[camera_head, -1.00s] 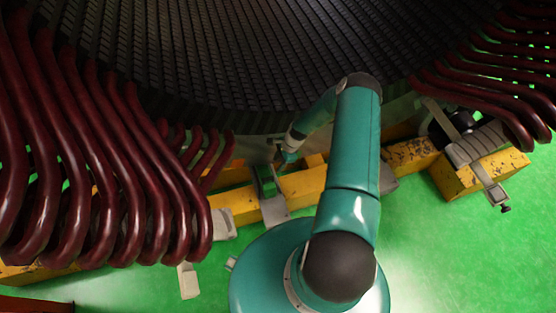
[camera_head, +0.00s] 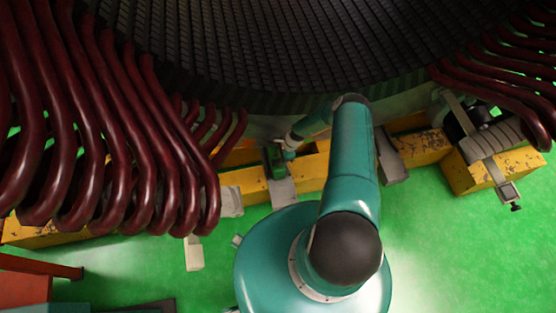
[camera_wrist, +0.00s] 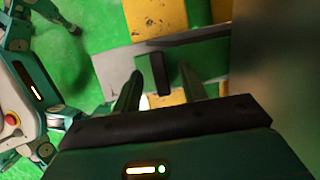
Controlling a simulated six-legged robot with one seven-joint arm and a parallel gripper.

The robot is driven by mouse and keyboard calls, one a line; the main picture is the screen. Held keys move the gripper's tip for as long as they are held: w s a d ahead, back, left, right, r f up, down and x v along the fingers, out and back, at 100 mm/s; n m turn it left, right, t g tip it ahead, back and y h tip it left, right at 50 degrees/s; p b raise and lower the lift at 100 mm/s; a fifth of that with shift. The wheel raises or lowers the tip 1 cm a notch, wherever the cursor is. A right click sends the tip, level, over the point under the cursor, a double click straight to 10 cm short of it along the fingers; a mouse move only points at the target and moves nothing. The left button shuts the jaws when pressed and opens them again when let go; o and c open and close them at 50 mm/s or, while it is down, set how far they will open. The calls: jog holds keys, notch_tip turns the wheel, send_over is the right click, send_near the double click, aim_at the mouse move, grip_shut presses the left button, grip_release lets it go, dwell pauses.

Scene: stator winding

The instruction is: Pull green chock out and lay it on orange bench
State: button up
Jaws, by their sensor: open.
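The green chock (camera_head: 276,158) is a small block upright on a grey plate at the yellow beam, below the stator's rim in the head view. My gripper (camera_head: 290,149) is just right of its upper part; the head view does not show whether they touch. In the wrist view my gripper (camera_wrist: 162,88) has its two fingers apart, with a dark bar and green surface beyond them. I cannot tell there how much of the green is the chock. The orange bench (camera_head: 26,290) shows at the lower left corner of the head view, away from my gripper.
Dark red coils (camera_head: 120,130) hang at the left, between the stator and the floor, and more (camera_head: 500,90) at the right. The yellow beam (camera_head: 312,170) runs under the stator (camera_head: 270,50). Green floor (camera_head: 140,265) lies open between beam and bench.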

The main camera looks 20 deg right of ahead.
jog(key=shift+x, duration=0.95)
grip_shut()
jog(key=shift+s, duration=0.1)
